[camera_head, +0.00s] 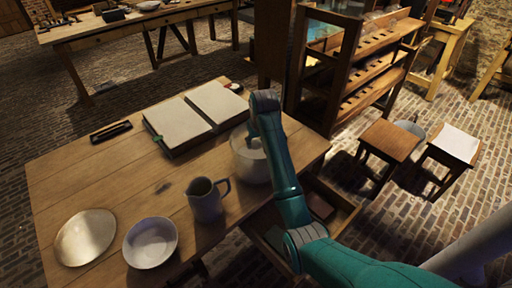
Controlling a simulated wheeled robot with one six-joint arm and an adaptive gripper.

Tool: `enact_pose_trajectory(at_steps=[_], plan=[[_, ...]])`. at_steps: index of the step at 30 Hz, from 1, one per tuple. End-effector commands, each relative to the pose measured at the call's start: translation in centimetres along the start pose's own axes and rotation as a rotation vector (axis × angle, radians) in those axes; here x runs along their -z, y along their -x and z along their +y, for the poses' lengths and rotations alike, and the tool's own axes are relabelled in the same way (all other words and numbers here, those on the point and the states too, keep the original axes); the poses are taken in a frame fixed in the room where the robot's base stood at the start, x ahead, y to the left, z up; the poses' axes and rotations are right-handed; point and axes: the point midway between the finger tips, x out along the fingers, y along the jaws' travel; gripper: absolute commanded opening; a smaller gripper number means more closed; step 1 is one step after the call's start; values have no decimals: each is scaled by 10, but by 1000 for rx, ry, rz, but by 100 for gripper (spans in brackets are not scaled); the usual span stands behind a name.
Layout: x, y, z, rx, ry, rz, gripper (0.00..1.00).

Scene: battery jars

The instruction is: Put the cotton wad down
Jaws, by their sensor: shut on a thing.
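My teal and grey arm (285,175) reaches in from the lower right. Its grey wrist end stands over the white jar (248,165) at the right side of the wooden table. My gripper's fingers do not show; the arm and jar hide that spot. I cannot make out the cotton wad anywhere. A shiny round plate (85,238) and a white bowl (150,241) stand at the table's front left. A grey jug (206,200) stands between the bowl and the white jar.
An open book (180,125) lies at the back of the table (75,180), with a dark pen tray (111,132) to its left. An open drawer (340,213) juts out below the right edge. The table's left middle is clear. Stools (390,140) stand beyond, at right.

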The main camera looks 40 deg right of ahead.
Motion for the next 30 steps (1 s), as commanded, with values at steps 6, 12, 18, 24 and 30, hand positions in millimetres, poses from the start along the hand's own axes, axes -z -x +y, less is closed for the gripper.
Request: enact_pose_trajectory(at_steps=[6,12,18,24,30], plan=[[-8,-25,0,0,0,-2,15],[-8,-26,0,0,0,-1,15],[-9,-29,0,0,0,-1,50],[-9,-28,0,0,0,-1,68],[-9,-27,0,0,0,0,68]])
